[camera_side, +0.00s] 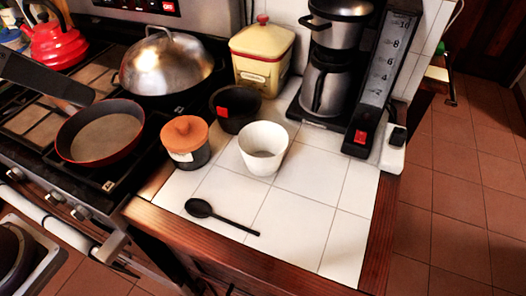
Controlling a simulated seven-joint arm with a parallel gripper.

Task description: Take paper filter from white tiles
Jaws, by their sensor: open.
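A white, open-topped, cup-shaped thing, which looks like the paper filter (263,163), stands upright on the white tiles (312,170) near the middle of the view. Nothing is seen in it. A black round holder with a red tab (245,117) stands just behind it to the left. My gripper is not seen in this view.
Behind are a cream canister (262,55) and a coffee maker (330,75). A frying pan (100,135) and a domed-lid pan (167,65) are on the stove. The front right tiles are clear.

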